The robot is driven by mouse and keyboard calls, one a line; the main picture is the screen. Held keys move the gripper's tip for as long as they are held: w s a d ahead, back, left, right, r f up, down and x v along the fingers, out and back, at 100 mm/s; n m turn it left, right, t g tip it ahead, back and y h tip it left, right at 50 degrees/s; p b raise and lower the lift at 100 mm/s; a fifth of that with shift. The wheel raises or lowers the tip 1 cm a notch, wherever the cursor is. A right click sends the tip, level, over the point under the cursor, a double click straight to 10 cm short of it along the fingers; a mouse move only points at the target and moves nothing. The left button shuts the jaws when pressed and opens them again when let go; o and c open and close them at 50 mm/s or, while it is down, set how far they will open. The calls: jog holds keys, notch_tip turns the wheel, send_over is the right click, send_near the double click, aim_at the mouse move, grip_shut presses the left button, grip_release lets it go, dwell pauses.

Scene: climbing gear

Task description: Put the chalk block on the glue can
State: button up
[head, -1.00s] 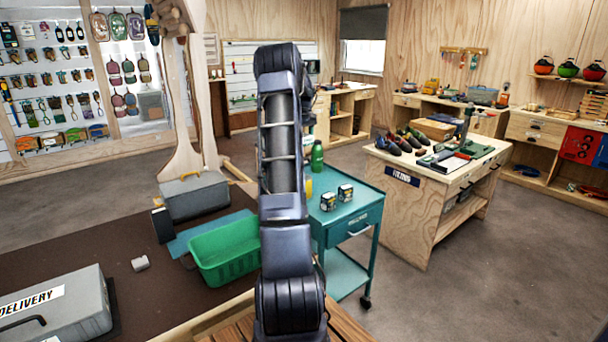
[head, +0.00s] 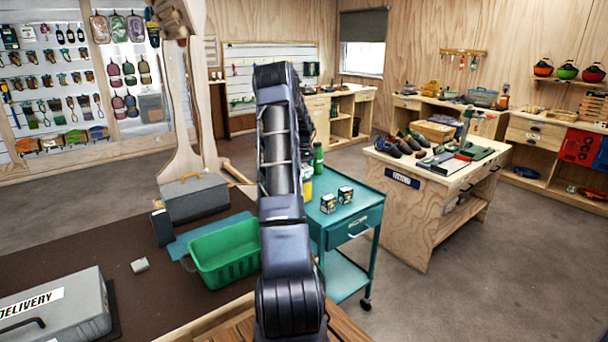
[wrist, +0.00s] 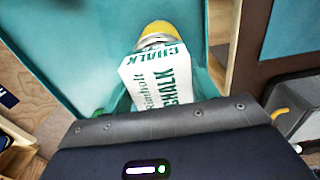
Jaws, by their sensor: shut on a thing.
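The chalk block (wrist: 158,80) is a white box with green CHALK lettering. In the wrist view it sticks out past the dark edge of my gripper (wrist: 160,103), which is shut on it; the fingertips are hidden. The glue can (wrist: 156,31), with a yellow top and a metallic rim, shows just beyond the block, which covers part of it. I cannot tell whether they touch. In the head view the glue can (head: 307,188) stands on the teal trolley (head: 352,216), partly hidden by my arm. My gripper and the held block are hidden there.
A green bottle (head: 318,158) stands behind the can on the trolley. A green bin (head: 226,252), a grey case (head: 55,308) and a small pale block (head: 139,265) lie on the brown-topped table at left.

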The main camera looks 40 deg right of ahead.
jog(key=shift+f, duration=0.75)
jog(key=shift+f, duration=0.15)
jog(key=o, duration=1)
jog(key=shift+c, duration=0.2)
